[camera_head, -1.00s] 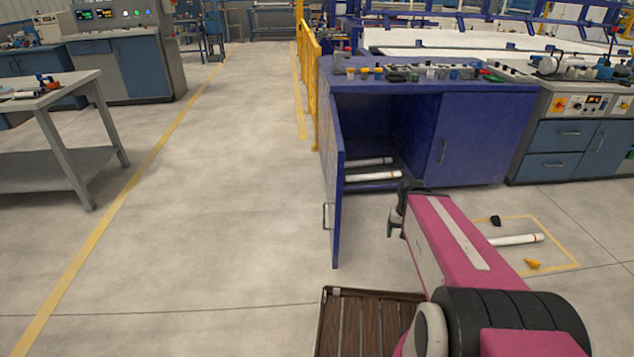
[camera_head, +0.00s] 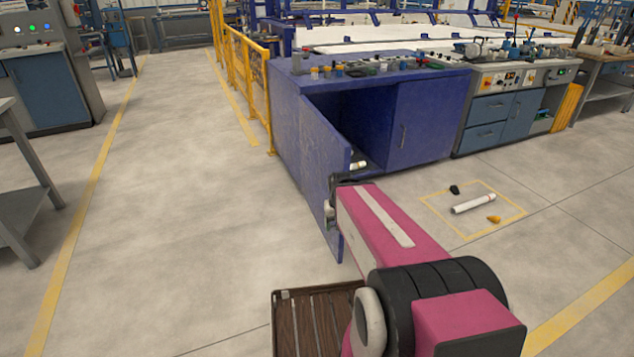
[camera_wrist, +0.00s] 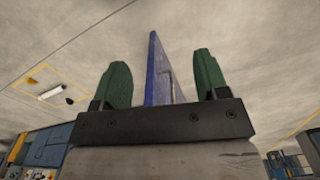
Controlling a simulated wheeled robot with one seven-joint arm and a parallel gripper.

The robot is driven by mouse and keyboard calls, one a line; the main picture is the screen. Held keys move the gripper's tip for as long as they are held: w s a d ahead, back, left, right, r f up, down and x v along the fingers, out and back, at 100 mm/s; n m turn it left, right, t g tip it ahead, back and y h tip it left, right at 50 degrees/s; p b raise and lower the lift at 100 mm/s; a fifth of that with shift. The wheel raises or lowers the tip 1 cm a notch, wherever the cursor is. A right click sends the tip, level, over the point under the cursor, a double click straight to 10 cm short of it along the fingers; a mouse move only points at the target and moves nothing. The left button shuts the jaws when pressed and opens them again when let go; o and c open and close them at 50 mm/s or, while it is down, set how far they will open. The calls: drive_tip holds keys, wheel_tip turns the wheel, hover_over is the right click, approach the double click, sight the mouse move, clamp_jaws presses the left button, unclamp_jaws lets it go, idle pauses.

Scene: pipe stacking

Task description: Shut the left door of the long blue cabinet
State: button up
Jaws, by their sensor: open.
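The long blue cabinet (camera_head: 285,95) stands ahead in the head view. Its left door (camera_head: 322,160) is swung open toward me, and its right door (camera_head: 412,122) is shut. My gripper shows in the wrist view (camera_wrist: 162,82) with its two green fingers apart. The left door also shows there nearly edge-on (camera_wrist: 154,72), in the gap between the fingers, with its handle (camera_wrist: 172,86) on its right side. I cannot tell whether either finger touches the door. In the head view my pink arm reaches to the door's free edge and hides most of the gripper.
White pipes (camera_head: 358,165) lie inside the cabinet, partly hidden by the door. A marked floor square to the right holds a white pipe (camera_head: 473,204) and small pieces. A yellow rail (camera_head: 243,80) stands left of the cabinet. The floor left of the door is clear.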

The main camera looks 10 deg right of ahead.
drive_tip(key=shift+w, duration=0.2)
drive_tip(key=c, duration=0.5)
drive_tip(key=shift+w+h, duration=0.35)
drive_tip(key=shift+h, duration=0.05)
drive_tip(key=c, duration=0.5)
drive_tip(key=w+h, duration=0.1)
drive_tip(key=w+n+h, duration=0.1)
drive_tip(key=w, duration=0.1)
drive_tip(key=w+r+h, duration=0.1)
drive_tip(key=w, duration=0.1)
drive_tip(key=shift+d+n+h, duration=0.3)
drive_tip(key=shift+d+h, duration=0.05)
drive_tip(key=shift+h, duration=0.05)
clamp_jaws()
drive_tip(key=t+h, duration=0.3)
drive_tip(key=h, duration=1)
approach(340, 142)
drive_tip(key=shift+n, duration=0.3)
drive_tip(key=d, duration=0.5)
drive_tip(key=w+d, duration=0.1)
drive_tip(key=d, duration=0.1)
drive_tip(key=shift+d, duration=0.3)
